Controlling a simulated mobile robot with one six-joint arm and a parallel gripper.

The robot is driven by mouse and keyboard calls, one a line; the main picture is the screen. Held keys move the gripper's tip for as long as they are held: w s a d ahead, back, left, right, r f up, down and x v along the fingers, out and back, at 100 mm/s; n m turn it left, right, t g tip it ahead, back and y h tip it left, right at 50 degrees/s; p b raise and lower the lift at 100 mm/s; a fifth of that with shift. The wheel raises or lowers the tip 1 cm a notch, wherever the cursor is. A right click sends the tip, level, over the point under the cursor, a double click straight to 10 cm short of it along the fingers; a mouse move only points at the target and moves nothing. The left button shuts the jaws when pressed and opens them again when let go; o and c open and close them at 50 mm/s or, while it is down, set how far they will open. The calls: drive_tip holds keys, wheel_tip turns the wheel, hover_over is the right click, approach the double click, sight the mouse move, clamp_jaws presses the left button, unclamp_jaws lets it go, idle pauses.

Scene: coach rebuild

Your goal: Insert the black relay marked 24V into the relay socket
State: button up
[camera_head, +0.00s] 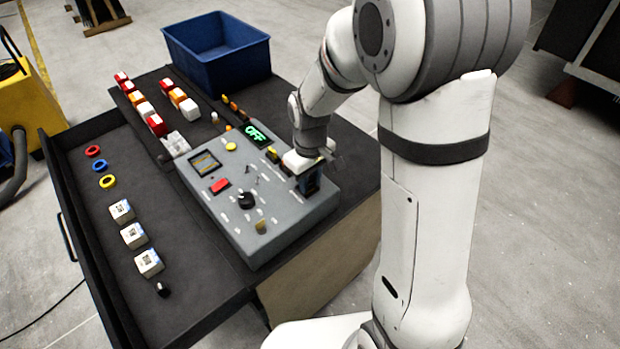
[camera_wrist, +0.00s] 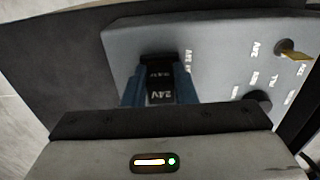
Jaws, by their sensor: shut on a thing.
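My gripper (camera_head: 309,183) points down over the right end of the grey control panel (camera_head: 282,231). In the wrist view its two blue fingers (camera_wrist: 159,91) are shut on the black relay (camera_wrist: 160,96), one on each side. White 24V lettering shows on two of the relay's faces. The relay is over or at the panel surface near its edge. The relay socket is hidden behind the relay and fingers, so I cannot tell whether the relay is seated or just above it. In the head view the fingers cover most of the relay.
The panel carries a red button (camera_head: 220,185), a black knob (camera_head: 246,200), a yellow key-like part (camera_head: 261,227) and a green OFF display (camera_head: 256,133). A blue bin (camera_head: 216,55) stands at the back.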

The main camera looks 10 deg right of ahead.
drive_tip(key=shift+f, duration=0.3)
drive_tip(key=o, duration=1)
drive_tip(key=shift+o, duration=0.2)
